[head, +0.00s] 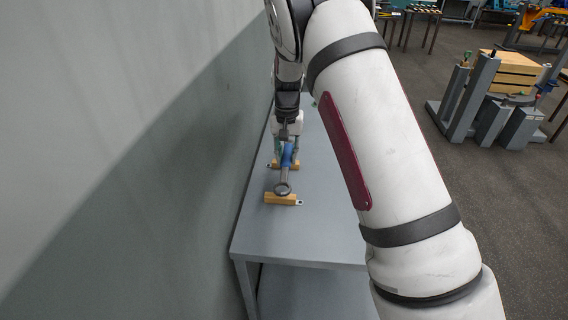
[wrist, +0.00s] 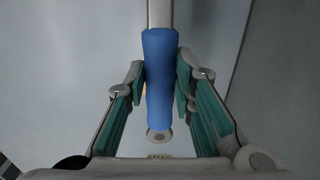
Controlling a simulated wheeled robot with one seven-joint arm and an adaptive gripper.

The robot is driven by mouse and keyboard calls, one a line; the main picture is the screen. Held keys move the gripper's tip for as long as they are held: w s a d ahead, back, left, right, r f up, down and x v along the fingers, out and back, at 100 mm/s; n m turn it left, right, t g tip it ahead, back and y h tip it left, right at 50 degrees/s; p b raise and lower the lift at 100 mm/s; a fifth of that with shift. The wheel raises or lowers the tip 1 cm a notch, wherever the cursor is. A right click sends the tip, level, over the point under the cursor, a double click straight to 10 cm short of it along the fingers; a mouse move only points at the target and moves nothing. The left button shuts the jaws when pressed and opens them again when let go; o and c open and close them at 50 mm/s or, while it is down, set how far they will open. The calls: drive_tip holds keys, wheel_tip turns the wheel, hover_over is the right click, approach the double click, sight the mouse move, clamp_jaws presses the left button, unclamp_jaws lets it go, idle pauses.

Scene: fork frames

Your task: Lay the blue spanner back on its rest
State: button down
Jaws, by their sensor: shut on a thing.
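The blue spanner (wrist: 159,80) has a blue handle and a grey metal shaft. In the wrist view its handle lies between my gripper's green-padded fingers (wrist: 160,85), which are shut on it. In the head view the spanner (head: 287,160) points toward the camera, with its grey ring end over the near wooden block of the rest (head: 281,199). A second wooden block (head: 275,164) of the rest shows farther back, near my gripper (head: 287,145). I cannot tell whether the spanner touches the blocks. My arm hides part of the scene.
The grey table (head: 300,240) stands close along a grey wall (head: 130,190) on the left. Its top is bare in front of the near block. On the right, a grey stand (head: 490,110) with wooden crates (head: 510,73) stands on the dark floor.

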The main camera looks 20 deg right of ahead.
sight(284, 156)
drive_tip(key=shift+a+f, duration=0.2)
drive_tip(key=shift+f, duration=0.6)
drive_tip(key=shift+a+f, duration=0.2)
drive_tip(key=shift+f, duration=0.6)
drive_tip(key=shift+f, duration=0.1)
drive_tip(key=shift+f, duration=0.1)
drive_tip(key=c, duration=1.4)
unclamp_jaws()
drive_tip(key=shift+o, duration=0.2)
